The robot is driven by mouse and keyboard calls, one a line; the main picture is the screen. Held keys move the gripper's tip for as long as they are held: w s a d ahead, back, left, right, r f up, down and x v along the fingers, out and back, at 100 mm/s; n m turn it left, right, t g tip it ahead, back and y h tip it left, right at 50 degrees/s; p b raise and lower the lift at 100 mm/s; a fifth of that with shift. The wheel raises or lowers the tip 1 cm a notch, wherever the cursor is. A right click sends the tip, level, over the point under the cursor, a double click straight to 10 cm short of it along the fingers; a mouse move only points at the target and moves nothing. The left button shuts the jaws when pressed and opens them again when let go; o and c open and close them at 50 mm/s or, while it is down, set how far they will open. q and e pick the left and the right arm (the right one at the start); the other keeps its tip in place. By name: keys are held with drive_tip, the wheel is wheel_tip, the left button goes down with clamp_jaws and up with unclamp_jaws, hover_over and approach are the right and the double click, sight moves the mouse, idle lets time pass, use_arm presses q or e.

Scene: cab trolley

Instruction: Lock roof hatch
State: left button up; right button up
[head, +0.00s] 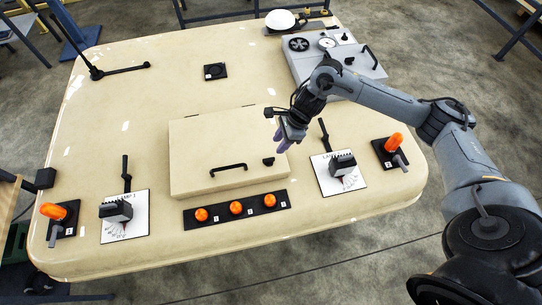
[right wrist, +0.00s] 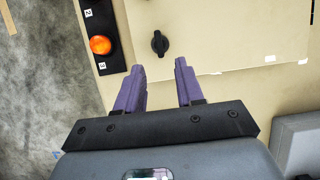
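The roof hatch (head: 205,140) is a cream raised panel in the middle of the table-like surface, lying flat and closed. A black bar handle (head: 228,168) and a small black turn knob (head: 268,161) sit near its front edge, the knob at the right corner. In the right wrist view the knob (right wrist: 160,43) has its ridge upright in the picture, beyond the fingertips and between their lines. My right gripper (head: 283,143) hangs over the hatch's right edge; in the wrist view its purple fingers (right wrist: 160,68) are apart and empty, not touching the knob. My left gripper is not in view.
Several orange buttons (head: 236,207) line a black strip before the hatch. A lever dial (head: 340,175) and an orange switch (head: 393,143) stand to the right, another lever dial (head: 125,218) to the left. A grey box (head: 312,66) is at the back right. The back left surface is mostly clear.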

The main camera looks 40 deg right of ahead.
sight(270, 158)
drive_tip(key=p+x, duration=0.1)
drive_tip(key=x, duration=0.6)
drive_tip(key=shift+a+f, duration=0.2)
drive_tip(key=shift+f, duration=0.1)
drive_tip(key=shift+p+x, duration=0.3)
drive_tip(key=shift+x, duration=0.5)
clamp_jaws()
